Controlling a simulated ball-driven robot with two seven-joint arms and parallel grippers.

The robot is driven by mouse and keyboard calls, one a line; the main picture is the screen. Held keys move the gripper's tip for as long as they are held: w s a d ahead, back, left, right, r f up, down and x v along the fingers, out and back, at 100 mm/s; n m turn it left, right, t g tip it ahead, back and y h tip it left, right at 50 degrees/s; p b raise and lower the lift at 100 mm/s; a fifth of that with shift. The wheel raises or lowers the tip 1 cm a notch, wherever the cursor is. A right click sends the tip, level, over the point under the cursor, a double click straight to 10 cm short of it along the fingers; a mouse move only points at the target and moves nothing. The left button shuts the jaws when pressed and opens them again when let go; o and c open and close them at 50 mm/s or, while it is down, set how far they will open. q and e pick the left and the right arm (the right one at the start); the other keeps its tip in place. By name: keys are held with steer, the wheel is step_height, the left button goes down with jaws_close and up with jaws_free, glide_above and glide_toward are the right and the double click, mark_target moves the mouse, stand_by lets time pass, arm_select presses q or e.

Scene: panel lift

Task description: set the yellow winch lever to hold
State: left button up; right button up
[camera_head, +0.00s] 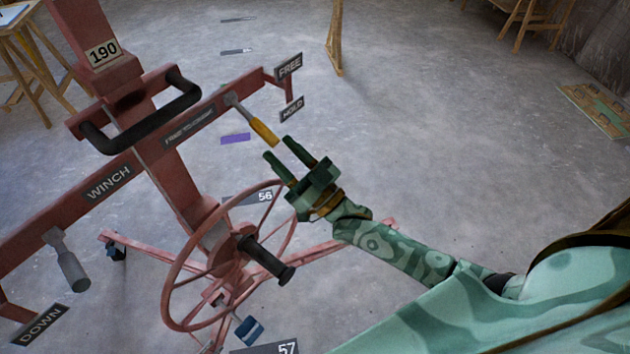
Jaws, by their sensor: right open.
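The yellow winch lever (262,130) has a grey shank and a yellow grip, and is mounted near the right end of the red crossbar (205,118). It slants down to the right. A FREE sign (289,67) stands above right of it and a HOLD sign (292,109) below that. The lever's tip points beneath the HOLD sign; I cannot tell its exact setting. My right gripper (281,158) is open and empty, its fingers just below and right of the yellow grip, seemingly apart from it. My left gripper is not in view.
A red handwheel (172,285) with a black knob (268,262) is left of my right gripper. A black handle (150,125) is on the red post. A grey lever (68,262) hangs near the DOWN sign (40,326).

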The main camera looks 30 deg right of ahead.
steer(key=v, duration=1.1)
stand_by(0.3)
steer(key=s+d+f+n+g+h, duration=0.1)
steer(key=s+d+f+g+h, duration=0.2)
steer(key=f, duration=0.7)
steer(key=s+d+f+g+h, duration=0.15)
steer(key=f+g, duration=0.25)
steer(key=f, duration=0.6)
steer(key=s+d+f+n+g+h, duration=0.1)
steer(key=s+d+f+g+h, duration=0.2)
steer(key=f, duration=0.7)
steer(key=s+d+f+g+h, duration=0.1)
steer(key=s+f+g+h, duration=0.1)
steer(key=s+f+g, duration=0.7)
steer(key=s+a+f+g, duration=0.1)
steer(key=s+f, duration=0.1)
steer(key=s, duration=0.9)
steer(key=s+a+f+m+g, duration=0.1)
steer(key=s+f, duration=0.2)
steer(key=s, duration=0.9)
steer(key=shift+a+f+m, duration=0.25)
steer(key=shift+f+m, duration=0.05)
